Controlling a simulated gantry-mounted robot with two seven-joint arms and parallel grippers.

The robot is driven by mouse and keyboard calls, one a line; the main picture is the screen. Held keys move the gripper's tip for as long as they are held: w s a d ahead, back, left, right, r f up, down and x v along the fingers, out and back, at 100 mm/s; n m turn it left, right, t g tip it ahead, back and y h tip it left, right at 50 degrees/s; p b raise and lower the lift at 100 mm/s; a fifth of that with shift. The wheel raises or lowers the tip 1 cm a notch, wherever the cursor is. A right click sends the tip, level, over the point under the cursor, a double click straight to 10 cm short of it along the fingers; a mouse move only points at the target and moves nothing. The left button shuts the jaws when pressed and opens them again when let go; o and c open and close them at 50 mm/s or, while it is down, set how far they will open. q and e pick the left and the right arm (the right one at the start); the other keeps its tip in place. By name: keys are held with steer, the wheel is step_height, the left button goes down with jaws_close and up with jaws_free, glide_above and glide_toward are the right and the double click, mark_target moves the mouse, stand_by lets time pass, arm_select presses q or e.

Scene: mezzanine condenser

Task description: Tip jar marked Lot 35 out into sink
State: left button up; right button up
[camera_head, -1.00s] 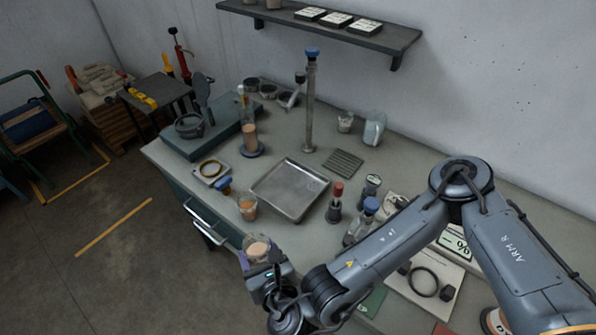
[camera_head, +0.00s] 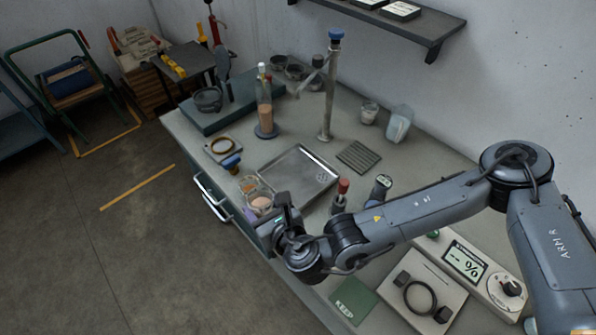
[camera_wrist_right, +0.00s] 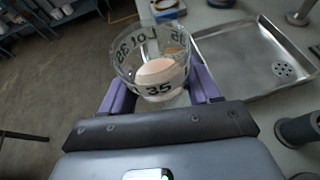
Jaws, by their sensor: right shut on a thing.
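The jar marked Lot 35 (camera_head: 261,204) is clear glass with pinkish-beige contents. The right wrist view shows its lettering and open top (camera_wrist_right: 152,62). My right gripper (camera_head: 258,214) is shut on it; its purple fingers flank the jar in the right wrist view (camera_wrist_right: 158,92). The jar looks close to upright, near the bench's front edge, left of the sink. The sink (camera_head: 313,165) is a shallow metal basin with drain holes at its right; part of it also shows in the right wrist view (camera_wrist_right: 240,50). My left gripper is not in view.
A red-topped bottle (camera_head: 341,195) stands right of the sink, near my arm. A tall post (camera_head: 328,95) and a ribbed mat (camera_head: 359,156) lie beyond. The sink is empty.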

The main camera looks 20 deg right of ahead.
steer(key=w+d+r+m+h+b, duration=0.1)
steer(key=w+d, duration=0.3)
steer(key=d, duration=0.8)
steer(key=w+d+r+m+h+b, duration=0.2)
steer(key=w+d, duration=0.3)
steer(key=d, duration=0.8)
steer(key=shift+r+h, duration=0.35)
steer(key=shift+h, duration=0.05)
steer(key=a+n+h+p, duration=0.1)
steer(key=p, duration=0.4)
steer(key=w+a+f+n+g+h+p, duration=0.1)
steer(key=n+p, duration=0.1)
steer(key=p, duration=0.3)
steer(key=a+f+n+g+h+p, duration=0.1)
steer(key=a+h+p, duration=0.1)
steer(key=p, duration=0.3)
steer(key=shift+w+n, duration=0.3)
steer(key=shift+n, duration=0.1)
steer(key=shift+w+p, duration=0.1)
steer(key=shift+p, duration=0.25)
